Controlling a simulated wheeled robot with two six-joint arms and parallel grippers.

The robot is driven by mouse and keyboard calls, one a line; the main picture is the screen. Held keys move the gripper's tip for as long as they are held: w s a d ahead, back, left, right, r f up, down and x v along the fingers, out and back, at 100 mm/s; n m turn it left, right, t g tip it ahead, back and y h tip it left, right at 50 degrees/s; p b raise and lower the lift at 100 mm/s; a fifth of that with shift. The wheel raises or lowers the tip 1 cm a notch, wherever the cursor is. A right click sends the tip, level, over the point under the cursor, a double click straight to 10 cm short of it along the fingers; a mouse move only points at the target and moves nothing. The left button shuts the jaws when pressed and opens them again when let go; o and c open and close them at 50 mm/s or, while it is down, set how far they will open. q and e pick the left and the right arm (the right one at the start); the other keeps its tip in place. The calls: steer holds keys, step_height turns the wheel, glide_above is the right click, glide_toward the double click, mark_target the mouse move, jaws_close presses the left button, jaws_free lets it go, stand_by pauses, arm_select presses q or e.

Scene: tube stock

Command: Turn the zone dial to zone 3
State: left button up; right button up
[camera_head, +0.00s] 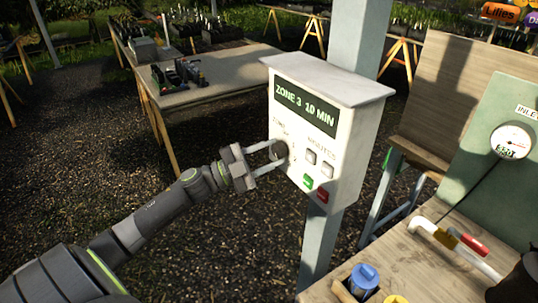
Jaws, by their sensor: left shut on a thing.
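A white control box (345,160) is mounted on a grey post, its face turned toward the left. Its dark display (304,108) reads "ZONE 3 10 MIN". The round grey zone dial (279,149) sits on the left of the face, below the display. My left gripper (274,154) reaches in from the lower left and is shut on the dial, with one pale finger above and one below it. The dial's pointer and part of its markings are hidden or too small to read. My right gripper does not show.
A wooden bench at right holds a pipe with a red-handled valve (474,244) and a blue-capped item (364,277). A pressure gauge (511,142) stands behind.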

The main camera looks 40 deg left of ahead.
arm_select(q)
steer(key=o, duration=1)
steer(key=shift+s+f, duration=0.1)
steer(key=shift+s+a+f, duration=0.25)
steer(key=shift+s+a, duration=0.15)
steer(key=b+v, duration=0.1)
steer(key=v, duration=1.5)
steer(key=shift+s+r, duration=0.1)
